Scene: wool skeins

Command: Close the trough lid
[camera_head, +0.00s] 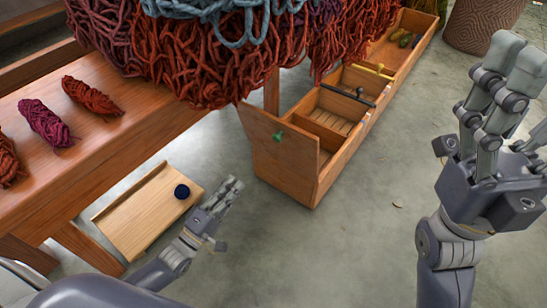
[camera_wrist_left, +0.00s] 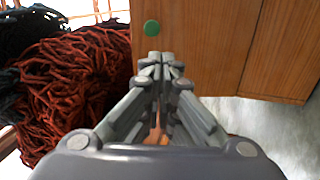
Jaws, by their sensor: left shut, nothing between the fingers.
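The trough (camera_head: 325,180) is a long wooden box on the floor, split into compartments with open tops. A wooden panel with a green knob (camera_head: 278,136) stands upright at its near end; I cannot tell for sure whether this is the lid. In the left wrist view the green knob (camera_wrist_left: 151,27) shows on a wooden face just beyond the fingertips. My left gripper (camera_head: 232,186) is shut and empty, left of the trough's near end and apart from the knob. My right gripper (camera_head: 513,62) is raised at the right, clear of the trough; its finger gap is unclear.
A pale board with a dark blue knob (camera_head: 182,191) lies low at the left. Wool skeins (camera_head: 47,122) lie on the wooden bench (camera_head: 100,150), with a big wool heap (camera_head: 205,60) overhanging the trough side. A woven basket (camera_head: 480,25) stands behind. Floor right of the trough is clear.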

